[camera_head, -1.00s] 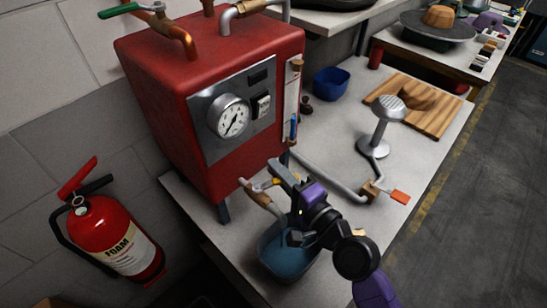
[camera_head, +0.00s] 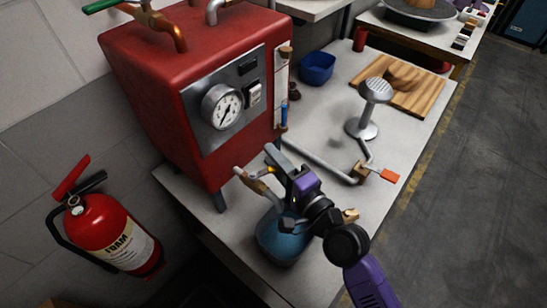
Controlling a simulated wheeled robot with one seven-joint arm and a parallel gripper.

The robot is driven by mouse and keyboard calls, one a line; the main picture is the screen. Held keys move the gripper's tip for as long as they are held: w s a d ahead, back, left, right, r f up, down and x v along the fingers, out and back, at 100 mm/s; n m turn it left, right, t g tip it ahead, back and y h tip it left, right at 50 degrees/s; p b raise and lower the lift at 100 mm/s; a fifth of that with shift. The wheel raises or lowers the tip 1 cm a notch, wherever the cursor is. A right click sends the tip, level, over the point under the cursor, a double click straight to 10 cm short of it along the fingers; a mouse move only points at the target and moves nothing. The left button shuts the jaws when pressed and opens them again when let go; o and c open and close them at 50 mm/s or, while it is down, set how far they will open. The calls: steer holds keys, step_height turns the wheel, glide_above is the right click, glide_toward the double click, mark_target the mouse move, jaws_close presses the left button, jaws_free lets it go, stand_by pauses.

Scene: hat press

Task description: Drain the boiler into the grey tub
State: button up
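The red boiler (camera_head: 180,85) stands on the bench, with a dial gauge (camera_head: 222,106) and a sight tube (camera_head: 283,90) showing blue low down. A brass drain tap (camera_head: 252,182) sticks out near its base. The tub (camera_head: 262,244) sits below the tap; its inside looks blue, as if holding water. My gripper (camera_head: 272,165) is at the tap, above the tub's back edge. A small yellow-orange piece shows by its fingers, perhaps the tap's handle. Whether the fingers are shut on it cannot be told. My wrist hides part of the tub.
A pipe runs right from the boiler to a valve with an orange-red handle (camera_head: 390,176), near a metal steam head (camera_head: 375,91). A blue bowl (camera_head: 317,68) and a wooden board (camera_head: 422,92) lie farther back. A fire extinguisher (camera_head: 105,230) hangs at left.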

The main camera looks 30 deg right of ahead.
steer(key=s+b, duration=0.2)
steer(key=s, duration=0.5)
steer(key=shift+s+d+b, duration=0.35)
steer(key=shift+d, duration=0.05)
